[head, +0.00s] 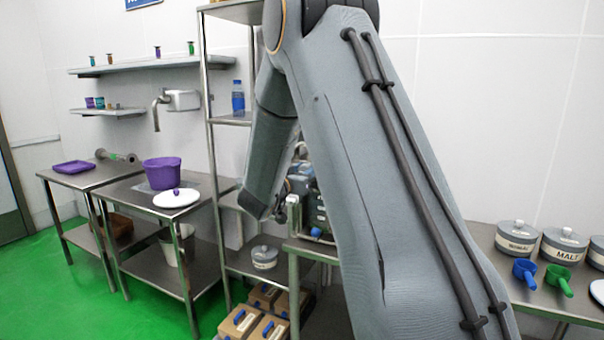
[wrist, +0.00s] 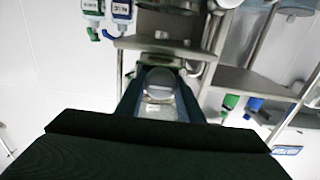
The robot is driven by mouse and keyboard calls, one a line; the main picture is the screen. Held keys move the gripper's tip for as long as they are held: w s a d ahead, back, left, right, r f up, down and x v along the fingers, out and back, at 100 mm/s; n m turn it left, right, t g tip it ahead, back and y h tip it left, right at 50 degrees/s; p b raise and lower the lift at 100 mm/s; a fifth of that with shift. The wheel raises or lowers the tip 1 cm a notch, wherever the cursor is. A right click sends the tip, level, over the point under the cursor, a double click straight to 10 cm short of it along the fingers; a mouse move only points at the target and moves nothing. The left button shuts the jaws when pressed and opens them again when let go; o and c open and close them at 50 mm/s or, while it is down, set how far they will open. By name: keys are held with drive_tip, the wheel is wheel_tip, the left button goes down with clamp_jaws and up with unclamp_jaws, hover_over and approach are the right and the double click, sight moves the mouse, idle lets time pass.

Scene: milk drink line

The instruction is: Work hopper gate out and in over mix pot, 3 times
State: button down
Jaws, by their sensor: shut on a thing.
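My gripper (wrist: 160,76) shows in the wrist view with its two dark fingers shut on a pale grey, rounded piece (wrist: 160,88), which looks like the hopper gate's handle. The fingers hide much of it, and I cannot tell how far the gate is out or in. In the head view my arm covers the middle of the picture, and its wrist end is beside a dark machine (head: 316,205) on a steel stand. The hopper body cannot be made out clearly. I cannot pick out the mix pot with certainty in either view.
A purple bucket (head: 163,172) and a white lid (head: 176,198) are on a steel table at left. Labelled canisters (head: 516,237) and blue and green scoops (head: 525,271) stand at right. Boxes (head: 240,321) lie low in front. Labelled bottles (wrist: 122,12) show in the wrist view.

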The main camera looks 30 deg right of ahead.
drive_tip(key=b+x, duration=0.1)
drive_tip(key=x, duration=0.5)
drive_tip(key=shift+s+r, duration=0.1)
drive_tip(key=c, duration=1.3)
unclamp_jaws()
drive_tip(key=shift+d, duration=0.2)
drive_tip(key=shift+a, duration=0.15)
drive_tip(key=shift+a, duration=0.1)
drive_tip(key=shift+s+a+b, duration=0.1)
drive_tip(key=shift+a+b, duration=0.15)
drive_tip(key=shift+b, duration=0.05)
drive_tip(key=b+v, duration=0.2)
drive_tip(key=v, duration=0.5)
drive_tip(key=shift+s, duration=0.1)
